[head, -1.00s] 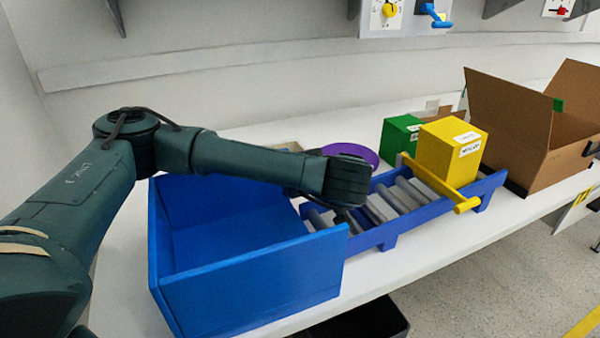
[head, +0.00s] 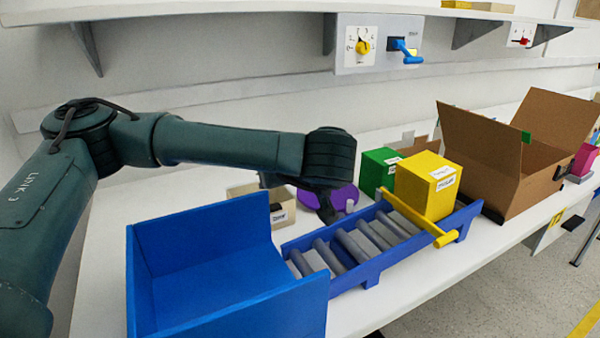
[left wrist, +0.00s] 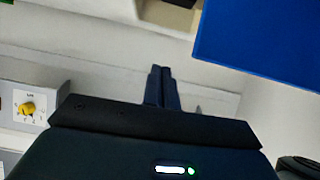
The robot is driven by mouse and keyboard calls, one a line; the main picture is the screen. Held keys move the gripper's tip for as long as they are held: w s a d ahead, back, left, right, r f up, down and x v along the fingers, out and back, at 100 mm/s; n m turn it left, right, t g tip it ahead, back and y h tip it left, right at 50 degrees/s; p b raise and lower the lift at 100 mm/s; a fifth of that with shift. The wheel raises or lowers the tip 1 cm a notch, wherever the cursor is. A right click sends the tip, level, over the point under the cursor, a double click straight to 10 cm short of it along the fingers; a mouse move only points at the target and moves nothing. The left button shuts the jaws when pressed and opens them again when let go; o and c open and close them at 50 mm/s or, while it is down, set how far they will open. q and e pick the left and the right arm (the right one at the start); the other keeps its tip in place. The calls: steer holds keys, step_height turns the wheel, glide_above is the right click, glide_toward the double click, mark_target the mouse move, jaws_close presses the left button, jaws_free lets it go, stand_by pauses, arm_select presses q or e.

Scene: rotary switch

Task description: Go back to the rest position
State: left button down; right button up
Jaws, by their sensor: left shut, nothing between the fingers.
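A yellow rotary knob (head: 363,46) on a white dial is on a grey panel (head: 365,67) on the back wall. A blue lever switch (head: 405,50) is beside it. The knob also shows at the left of the left wrist view (left wrist: 27,108). My left gripper (head: 328,212) hangs under the arm's wrist, in front of the purple round thing and above the far side of the roller conveyor; its fingertips are hard to see there. In the left wrist view its two fingers (left wrist: 161,75) are together and hold nothing. My right gripper is in neither view.
A blue open bin (head: 230,315) and a blue roller conveyor (head: 372,270) stand on the white table. Near them are a yellow box (head: 425,185), a green box (head: 375,172), a purple round thing (head: 345,195) and an open cardboard box (head: 520,185). A shelf is above.

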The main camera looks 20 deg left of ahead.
mark_target(278, 201)
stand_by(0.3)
